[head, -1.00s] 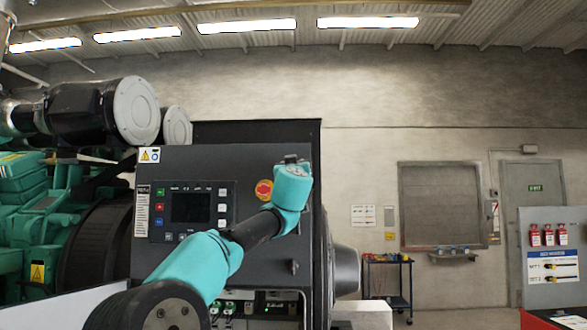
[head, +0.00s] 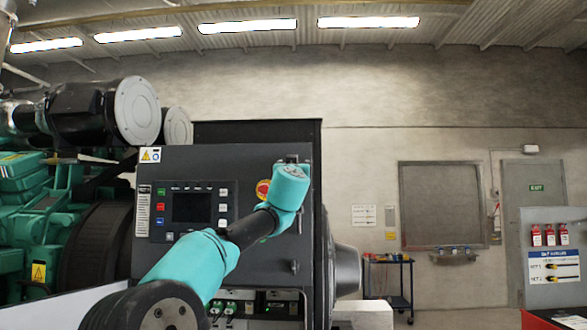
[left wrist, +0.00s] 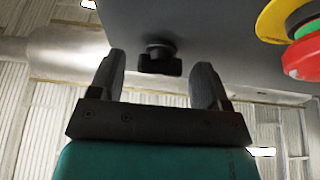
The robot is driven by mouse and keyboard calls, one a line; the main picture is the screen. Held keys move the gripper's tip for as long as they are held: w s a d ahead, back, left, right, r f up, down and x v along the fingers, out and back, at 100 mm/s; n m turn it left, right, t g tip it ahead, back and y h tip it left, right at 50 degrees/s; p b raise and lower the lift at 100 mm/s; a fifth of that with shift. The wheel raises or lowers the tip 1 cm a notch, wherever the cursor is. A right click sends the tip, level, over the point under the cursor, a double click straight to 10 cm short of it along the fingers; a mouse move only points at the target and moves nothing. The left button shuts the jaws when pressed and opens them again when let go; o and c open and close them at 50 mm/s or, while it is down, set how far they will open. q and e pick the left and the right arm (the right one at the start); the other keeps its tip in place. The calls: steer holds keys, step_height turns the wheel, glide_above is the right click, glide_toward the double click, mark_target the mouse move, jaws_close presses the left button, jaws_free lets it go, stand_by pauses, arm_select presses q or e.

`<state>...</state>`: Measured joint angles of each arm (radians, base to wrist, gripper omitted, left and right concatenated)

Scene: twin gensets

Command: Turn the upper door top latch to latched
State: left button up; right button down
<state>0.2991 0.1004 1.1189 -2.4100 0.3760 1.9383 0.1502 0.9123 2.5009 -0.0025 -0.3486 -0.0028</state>
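The upper door top latch shows in the left wrist view as a small black knob (left wrist: 160,64) on the grey door (left wrist: 205,35), its grip lying roughly crosswise in the picture. My left gripper (left wrist: 157,74) is open, with one finger on each side of the knob in the picture. Gaps show on both sides; I cannot tell how deep the fingers reach. In the head view my left wrist covers most of the gripper, at the upper right of the dark control cabinet door (head: 245,165). My right gripper is not in view.
The red emergency stop with yellow ring (left wrist: 300,55) is close to the right of the fingers; it also shows beside my wrist in the head view (head: 263,188). A display panel (head: 191,207) is left of it. A trolley (head: 390,285) stands farther right.

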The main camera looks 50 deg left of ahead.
arm_select(q)
steer(key=shift+s, duration=0.1)
steer(key=v, duration=1.7)
steer(key=shift+f, duration=0.2)
steer(key=shift+d, duration=0.15)
